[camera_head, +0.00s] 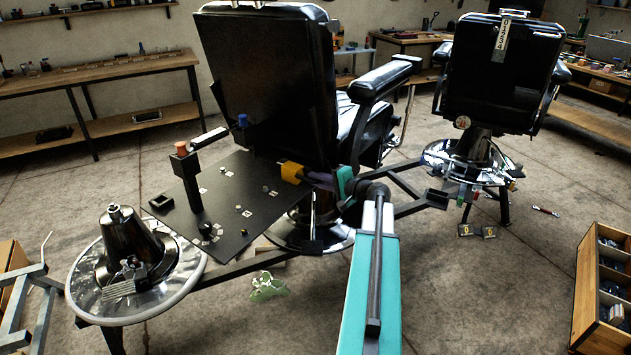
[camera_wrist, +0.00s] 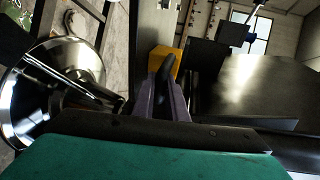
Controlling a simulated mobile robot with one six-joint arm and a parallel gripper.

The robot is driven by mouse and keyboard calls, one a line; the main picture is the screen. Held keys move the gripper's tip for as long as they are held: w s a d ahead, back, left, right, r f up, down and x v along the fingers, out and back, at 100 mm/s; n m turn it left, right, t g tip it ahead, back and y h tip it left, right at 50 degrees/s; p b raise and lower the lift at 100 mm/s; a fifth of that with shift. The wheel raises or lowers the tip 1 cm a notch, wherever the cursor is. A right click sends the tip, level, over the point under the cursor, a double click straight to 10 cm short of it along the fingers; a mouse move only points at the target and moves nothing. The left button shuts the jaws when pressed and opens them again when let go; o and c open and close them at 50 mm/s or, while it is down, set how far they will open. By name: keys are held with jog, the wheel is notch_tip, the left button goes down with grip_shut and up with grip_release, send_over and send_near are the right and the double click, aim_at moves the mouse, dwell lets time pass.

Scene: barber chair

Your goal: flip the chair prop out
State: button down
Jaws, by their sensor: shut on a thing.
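A black barber chair (camera_head: 258,75) stands at the centre of the head view with its back towards me. A yellow block (camera_head: 292,171) sits low behind its backrest, beside a black plate. My gripper (camera_head: 313,177), with purple fingers, reaches the yellow block from the right. In the wrist view, the fingers (camera_wrist: 163,95) are shut on a dark curved handle (camera_wrist: 168,68). The handle rises in front of the yellow block (camera_wrist: 157,56). Which piece is the chair prop, I cannot tell for certain; the fingers hide the handle's lower part.
The black plate (camera_head: 235,185) carries small parts and a post with an orange top (camera_head: 182,147). A round metal base with a cone (camera_head: 125,245) stands at left. A second chair (camera_head: 500,75) is behind at right. A wooden shelf (camera_head: 590,285) stands at the right edge. Open floor lies between.

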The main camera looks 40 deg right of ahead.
jog(key=shift+s+d+f, duration=0.1)
jog(key=shift+s+d, duration=0.15)
jog(key=shift+d, duration=0.25)
jog(key=c, duration=2.1)
grip_release()
jog(key=o, duration=0.3)
jog(key=shift+s+d, duration=0.15)
jog(key=shift+s, duration=0.05)
jog(key=shift+o, duration=0.2)
jog(key=shift+w+a, duration=0.15)
jog(key=shift+a, duration=0.15)
jog(key=a+b+v, duration=0.1)
jog(key=b+v, duration=0.2)
jog(key=v, duration=1.1)
jog(key=shift+d, duration=0.5)
